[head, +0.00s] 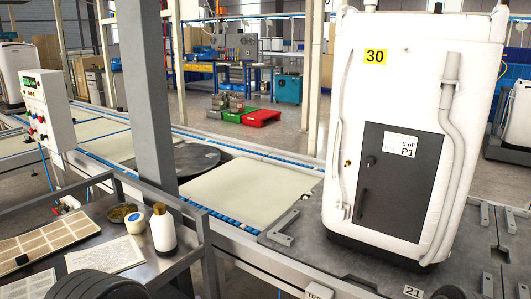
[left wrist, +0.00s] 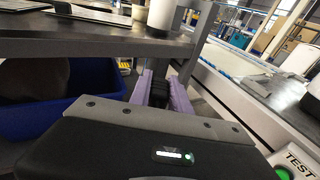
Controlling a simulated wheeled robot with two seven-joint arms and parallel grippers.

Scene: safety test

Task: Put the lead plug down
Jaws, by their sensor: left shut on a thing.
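My left gripper (left wrist: 160,92) shows in the left wrist view with its two purple fingers pointing away from the camera. It is shut on a small black ribbed piece, the lead plug (left wrist: 158,88), which sits between the fingers and is partly hidden by the gripper body. The gripper is beside the metal cart, below the level of its top. In the head view neither gripper's fingers show.
The metal cart (head: 190,213) carries a white bottle (head: 162,229), a small jar (head: 135,222) and papers. A blue bin (left wrist: 85,110) is under it. A tall white unit marked 30 (head: 420,70) stands on the conveyor line. A TEST label (left wrist: 299,162) is at lower right.

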